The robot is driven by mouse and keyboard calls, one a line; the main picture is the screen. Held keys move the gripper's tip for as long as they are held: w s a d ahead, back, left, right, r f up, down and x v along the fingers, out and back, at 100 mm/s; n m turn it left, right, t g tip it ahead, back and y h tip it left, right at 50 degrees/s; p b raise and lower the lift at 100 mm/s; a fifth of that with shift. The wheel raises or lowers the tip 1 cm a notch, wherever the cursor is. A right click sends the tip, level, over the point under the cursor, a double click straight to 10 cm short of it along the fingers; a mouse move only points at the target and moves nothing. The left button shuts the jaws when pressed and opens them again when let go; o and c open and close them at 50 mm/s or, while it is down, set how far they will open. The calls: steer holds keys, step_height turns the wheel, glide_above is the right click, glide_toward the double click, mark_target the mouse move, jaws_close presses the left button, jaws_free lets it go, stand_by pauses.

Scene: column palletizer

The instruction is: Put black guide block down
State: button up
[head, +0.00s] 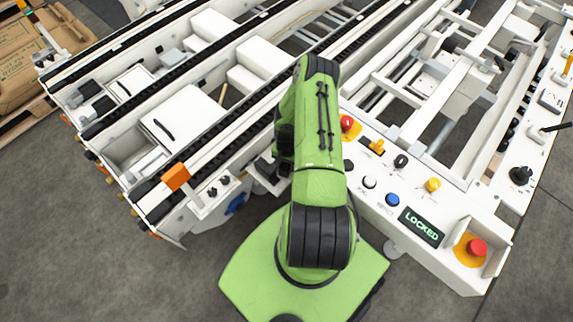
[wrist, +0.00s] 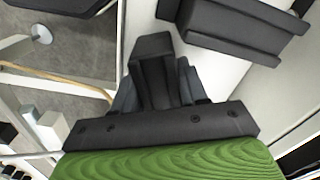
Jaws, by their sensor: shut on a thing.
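The black guide block (wrist: 152,48) shows at the middle of the wrist view, between the dark fingers of my gripper (wrist: 155,85). My gripper is shut on it. The block is over or against a white surface (wrist: 225,72); I cannot tell whether it touches that surface.
Another black part (wrist: 225,28) lies on the white surface, right of the held block. A tan rod (wrist: 50,76) is at the left. In the head view, a control panel with a LOCKED display (head: 421,226) and an orange block (head: 176,177) flank my arm.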

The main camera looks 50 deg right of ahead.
steer(key=shift+f, duration=0.1)
steer(key=o, duration=0.7)
steer(key=shift+f, duration=0.1)
steer(key=o, duration=0.4)
